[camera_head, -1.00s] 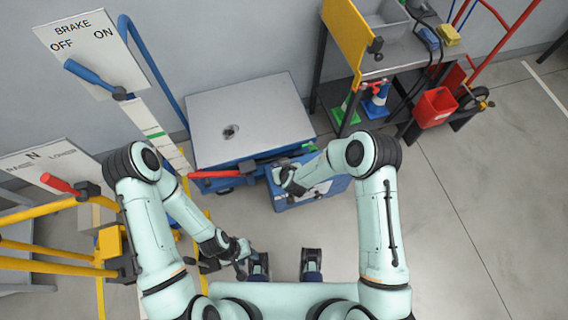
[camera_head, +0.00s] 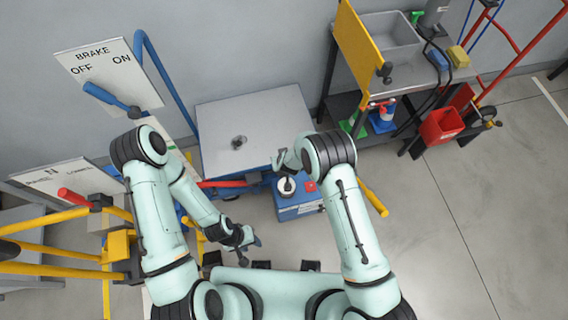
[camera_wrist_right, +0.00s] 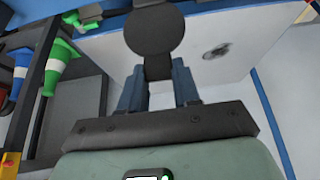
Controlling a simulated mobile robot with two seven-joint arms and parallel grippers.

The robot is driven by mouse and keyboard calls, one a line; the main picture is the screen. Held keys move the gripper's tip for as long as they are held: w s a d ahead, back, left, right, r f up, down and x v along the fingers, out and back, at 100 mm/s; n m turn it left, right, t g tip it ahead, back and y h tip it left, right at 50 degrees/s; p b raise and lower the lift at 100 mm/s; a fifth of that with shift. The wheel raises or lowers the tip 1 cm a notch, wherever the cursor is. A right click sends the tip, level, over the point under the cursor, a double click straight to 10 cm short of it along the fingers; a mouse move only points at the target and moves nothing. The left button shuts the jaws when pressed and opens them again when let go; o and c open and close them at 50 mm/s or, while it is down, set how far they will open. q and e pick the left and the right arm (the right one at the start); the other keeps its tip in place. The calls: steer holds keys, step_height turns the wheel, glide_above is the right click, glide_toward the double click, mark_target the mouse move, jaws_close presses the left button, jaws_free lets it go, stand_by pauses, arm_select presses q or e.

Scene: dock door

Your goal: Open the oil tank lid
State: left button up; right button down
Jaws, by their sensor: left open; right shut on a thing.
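The blue oil tank (camera_head: 298,206) is a low box in front of the grey-topped lift table. A white ring with a dark centre (camera_head: 287,186) shows on its top; I cannot tell how deep the centre is. My right gripper (camera_head: 281,160) is behind this ring, apart from it. In the right wrist view its fingers (camera_wrist_right: 159,92) are shut on the stem of a black round piece (camera_wrist_right: 155,31), which looks like the lid. My left gripper (camera_head: 250,246) is open and empty, low and left of the tank.
The lift table (camera_head: 250,120) has a red lever (camera_head: 222,184) at its front. Brake panel (camera_head: 108,72) and yellow rails (camera_head: 45,218) stand left. A yellow bar (camera_head: 373,198) shows beside my right arm. Floor at right is clear.

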steer(key=shift+w+a, duration=0.25)
steer(key=shift+w, duration=0.65)
steer(key=c, duration=0.8)
jaws_free()
steer(key=shift+f, duration=0.1)
steer(key=shift+s, duration=0.15)
steer(key=v, duration=1.3)
steer(key=shift+r, duration=0.25)
